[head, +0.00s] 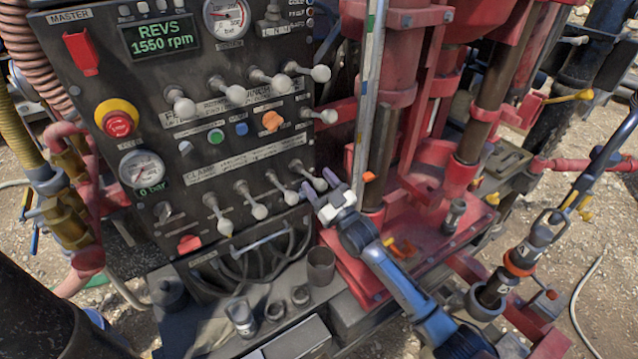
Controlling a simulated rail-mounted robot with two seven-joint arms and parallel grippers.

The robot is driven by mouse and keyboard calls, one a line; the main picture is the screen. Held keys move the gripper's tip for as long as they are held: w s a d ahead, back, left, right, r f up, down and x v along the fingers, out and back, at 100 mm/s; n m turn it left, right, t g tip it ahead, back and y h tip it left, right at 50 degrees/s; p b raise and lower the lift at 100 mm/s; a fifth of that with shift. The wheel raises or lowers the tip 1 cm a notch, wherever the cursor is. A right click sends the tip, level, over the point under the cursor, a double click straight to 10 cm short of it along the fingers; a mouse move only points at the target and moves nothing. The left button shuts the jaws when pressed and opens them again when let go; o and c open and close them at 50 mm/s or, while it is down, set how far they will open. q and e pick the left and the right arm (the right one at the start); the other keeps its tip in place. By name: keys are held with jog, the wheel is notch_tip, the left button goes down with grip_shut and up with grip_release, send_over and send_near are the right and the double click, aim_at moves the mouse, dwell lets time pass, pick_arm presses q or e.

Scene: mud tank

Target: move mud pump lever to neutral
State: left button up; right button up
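The dark control panel (135,75) carries rows of levers with pale round knobs. The lower row has several levers, and its rightmost lever (318,184) is at my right gripper (319,182). The gripper's pale fingers are spread, one on each side of that knob. I cannot tell whether they touch it. The lever labels are too small to read, so I cannot tell by name which lever is the mud pump one. My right arm comes in from the lower right. My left gripper is not in view.
Neighbouring lever knobs (290,197) and (259,211) are close on the left. A red mast frame (400,60) and a grey vertical rail (368,90) stand just right of the panel. A cup (321,266) and small metal parts sit on the ledge below.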

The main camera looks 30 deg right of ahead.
jog(key=b+v, duration=0.2)
jog(key=v, duration=1.2)
jog(key=shift+w, duration=0.1)
dwell(0.3)
